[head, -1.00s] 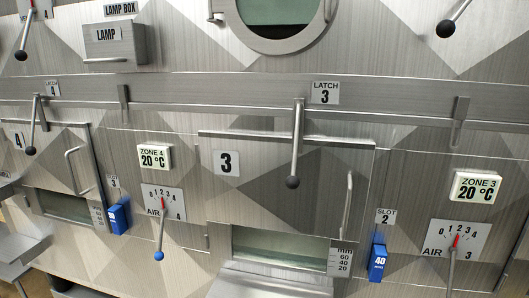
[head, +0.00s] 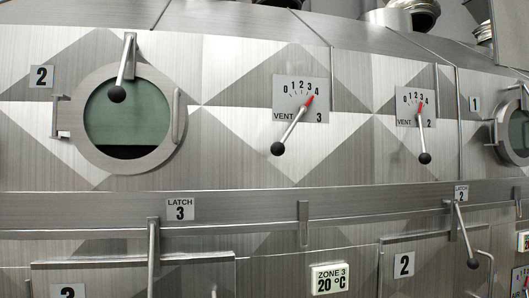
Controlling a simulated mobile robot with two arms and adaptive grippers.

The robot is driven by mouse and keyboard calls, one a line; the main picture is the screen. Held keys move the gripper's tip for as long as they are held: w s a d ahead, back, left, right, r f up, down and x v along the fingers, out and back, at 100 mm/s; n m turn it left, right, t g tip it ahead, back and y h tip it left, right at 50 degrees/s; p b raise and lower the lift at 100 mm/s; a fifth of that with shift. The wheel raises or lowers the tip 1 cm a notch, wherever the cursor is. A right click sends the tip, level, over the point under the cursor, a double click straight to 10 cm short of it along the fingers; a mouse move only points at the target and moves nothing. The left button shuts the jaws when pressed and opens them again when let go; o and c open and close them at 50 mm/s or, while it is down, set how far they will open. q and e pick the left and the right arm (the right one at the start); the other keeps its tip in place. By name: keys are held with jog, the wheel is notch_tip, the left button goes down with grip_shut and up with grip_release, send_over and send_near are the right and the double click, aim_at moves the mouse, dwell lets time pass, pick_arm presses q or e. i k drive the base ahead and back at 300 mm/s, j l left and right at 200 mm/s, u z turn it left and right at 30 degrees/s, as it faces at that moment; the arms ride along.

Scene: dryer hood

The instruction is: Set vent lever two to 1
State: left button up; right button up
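The vent two lever is at the right in the head view. Its dial plate (head: 404,115) is marked 0 to 4 and labelled VENT 2. The lever (head: 423,140) hangs down from the dial and ends in a black knob (head: 425,158). Its red pointer (head: 420,106) points up toward the high end of the scale, near 3 to 4; the exact mark is too small to tell. Neither of my grippers shows.
A similar VENT 3 lever (head: 290,134) stands to the left, its pointer near 4. Round window 2 (head: 126,118) is further left, another round window (head: 517,125) is at the right edge. A ledge (head: 250,205) with latch levers 3 (head: 152,255) and 2 (head: 464,235) runs below.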

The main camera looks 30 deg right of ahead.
aim_at(424, 158)
jog(key=z, duration=1.8)
